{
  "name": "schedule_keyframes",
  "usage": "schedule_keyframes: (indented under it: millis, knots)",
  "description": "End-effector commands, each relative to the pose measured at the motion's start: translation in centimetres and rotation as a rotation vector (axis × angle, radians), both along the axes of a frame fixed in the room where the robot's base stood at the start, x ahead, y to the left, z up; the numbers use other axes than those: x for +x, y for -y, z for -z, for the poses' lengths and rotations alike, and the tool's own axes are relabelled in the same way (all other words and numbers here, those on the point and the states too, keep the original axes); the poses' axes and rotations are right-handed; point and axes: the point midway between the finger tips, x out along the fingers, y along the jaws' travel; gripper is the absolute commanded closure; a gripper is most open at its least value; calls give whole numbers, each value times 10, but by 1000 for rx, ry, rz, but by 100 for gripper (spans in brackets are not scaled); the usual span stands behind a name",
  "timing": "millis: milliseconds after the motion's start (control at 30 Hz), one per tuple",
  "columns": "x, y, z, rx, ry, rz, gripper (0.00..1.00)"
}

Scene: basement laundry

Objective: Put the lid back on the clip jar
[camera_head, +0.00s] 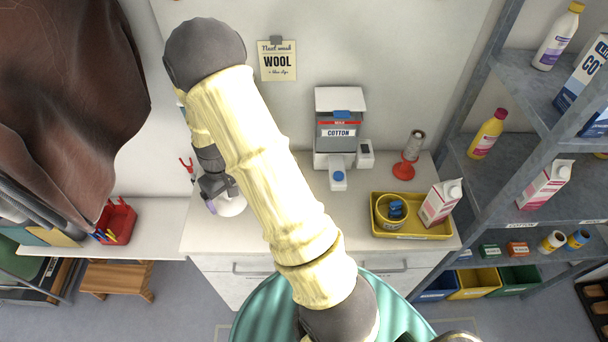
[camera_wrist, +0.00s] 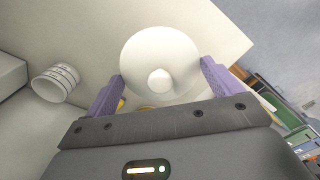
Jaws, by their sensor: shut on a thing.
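A white round lid (camera_wrist: 178,48) with a central knob sits between the two purple fingers of my gripper (camera_wrist: 160,82) in the wrist view. The fingers are shut on its sides. In the head view my gripper (camera_head: 215,195) is at the left end of the white counter, with the pale lid (camera_head: 232,207) showing beside it, partly hidden by my arm. A yellow round open container (camera_head: 382,222) with blue pieces in it, which looks like the clip jar, stands in a yellow tray (camera_head: 405,236) at the right of the counter. The lid is well apart from it.
A pink and white carton (camera_head: 440,203) stands in the tray, right of the jar. Shelves (camera_head: 520,205) rise at the right. A ridged white cylinder (camera_wrist: 55,83) shows in the wrist view.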

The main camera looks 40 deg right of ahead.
Motion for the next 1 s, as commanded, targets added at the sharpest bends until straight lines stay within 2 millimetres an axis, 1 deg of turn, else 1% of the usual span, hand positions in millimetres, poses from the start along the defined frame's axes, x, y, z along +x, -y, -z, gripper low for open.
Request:
schedule_keyframes:
  millis: [33,100,200,333,1000]
  knots:
    - [0,0,-10,1,-2,-6,32]
    - [-1,-1,-17,2,-3,-17,32]
    - [-2,-1,-26,2,-3,-35,32]
    - [-2,-1,-33,0,-2,-58,32]
    - [-3,-2,-30,-2,1,-76,32]
